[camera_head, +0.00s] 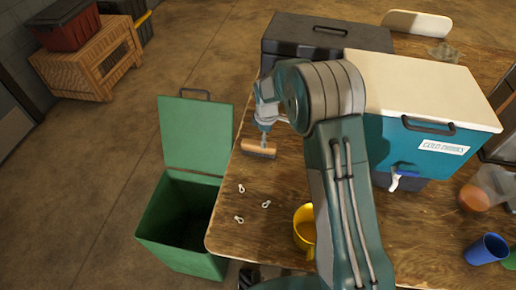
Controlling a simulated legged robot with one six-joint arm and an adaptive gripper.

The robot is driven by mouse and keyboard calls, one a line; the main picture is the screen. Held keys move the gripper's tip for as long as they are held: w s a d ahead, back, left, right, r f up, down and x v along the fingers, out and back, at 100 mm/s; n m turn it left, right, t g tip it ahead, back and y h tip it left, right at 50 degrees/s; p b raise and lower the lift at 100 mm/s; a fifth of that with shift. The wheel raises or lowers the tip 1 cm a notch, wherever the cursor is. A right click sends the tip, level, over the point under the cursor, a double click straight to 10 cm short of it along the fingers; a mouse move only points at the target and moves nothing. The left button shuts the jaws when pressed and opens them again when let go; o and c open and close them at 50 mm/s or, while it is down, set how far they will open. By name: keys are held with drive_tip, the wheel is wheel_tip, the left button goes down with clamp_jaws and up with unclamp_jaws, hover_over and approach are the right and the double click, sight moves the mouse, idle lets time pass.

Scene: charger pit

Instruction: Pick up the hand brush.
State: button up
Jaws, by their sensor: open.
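The hand brush (258,149) lies on the wooden table (258,228) near its left edge. It has a tan wooden body and a dark strip along its lower side. My gripper (264,131) points down at the brush, its fingertips just above or at the middle of it. The gripper is open. It is too small in view to tell whether the fingers touch the brush or stand around it.
A green bin (187,218) with its lid up stands left of the table. A dark case (325,33) and a teal drinks cooler (433,150) stand behind and right of my arm. A yellow mug (304,228) and several small pale items (240,188) lie in front.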

drive_tip(key=f, duration=0.5)
drive_tip(key=shift+d, duration=0.2)
clamp_jaws()
drive_tip(key=shift+r, duration=0.1)
drive_tip(key=shift+r, duration=0.25)
drive_tip(key=r, duration=0.3)
drive_tip(key=shift+s+a+r, duration=0.15)
drive_tip(key=shift+s+r, duration=0.1)
drive_tip(key=shift+s, duration=0.05)
drive_tip(key=s+a+r, duration=0.3)
drive_tip(key=s+r, duration=0.6)
drive_tip(key=s, duration=0.4)
